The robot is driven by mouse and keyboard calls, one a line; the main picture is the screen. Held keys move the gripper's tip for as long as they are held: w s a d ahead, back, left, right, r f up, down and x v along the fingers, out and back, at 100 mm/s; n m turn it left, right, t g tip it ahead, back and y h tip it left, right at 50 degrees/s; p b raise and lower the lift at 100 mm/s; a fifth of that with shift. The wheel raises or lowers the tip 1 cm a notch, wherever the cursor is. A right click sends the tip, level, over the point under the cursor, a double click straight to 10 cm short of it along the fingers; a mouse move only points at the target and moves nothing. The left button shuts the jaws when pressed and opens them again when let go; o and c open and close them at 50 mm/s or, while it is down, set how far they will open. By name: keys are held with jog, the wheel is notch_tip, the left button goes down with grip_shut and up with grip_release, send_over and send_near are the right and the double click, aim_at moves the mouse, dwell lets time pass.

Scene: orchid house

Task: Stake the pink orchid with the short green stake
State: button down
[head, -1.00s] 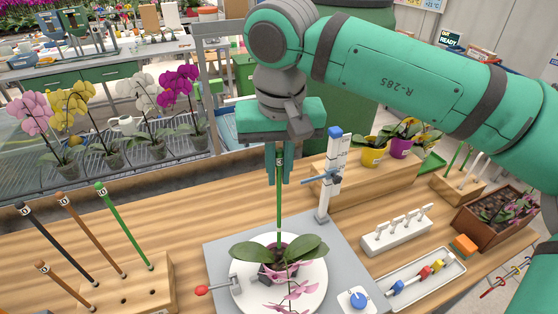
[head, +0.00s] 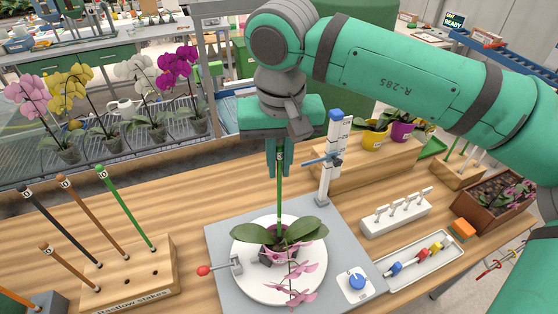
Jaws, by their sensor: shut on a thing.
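The pink orchid (head: 292,278) sits in a small pot on a white round plate (head: 250,284). Its dark green leaves spread to both sides and its flower spray hangs toward the front. My gripper (head: 279,174) is shut on a green stake (head: 279,205), held upright above the orchid. The stake's lower end reaches down among the leaves at the pot; whether it is in the potting mix cannot be told. Another green stake (head: 128,213) stands in the wooden rack (head: 150,286) at left, beside black and brown stakes.
A post with a blue cap (head: 325,178) stands close behind right of my gripper. A red-handled clamp (head: 220,269) and a blue knob (head: 357,283) flank the plate. A white clip rack (head: 396,221) and a tray (head: 425,268) lie at right. Potted orchids stand behind left.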

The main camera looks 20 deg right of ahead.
aim_at(279, 191)
jog(key=shift+f, duration=4.2)
dwell(1.5)
jog(key=c, duration=1.7)
grip_release()
jog(key=shift+w, duration=0.1)
jog(key=r, duration=0.3)
jog(key=s+r, duration=0.1)
jog(key=r, duration=0.6)
jog(key=shift+s+a+r, duration=0.2)
jog(key=shift+s+r, duration=0.1)
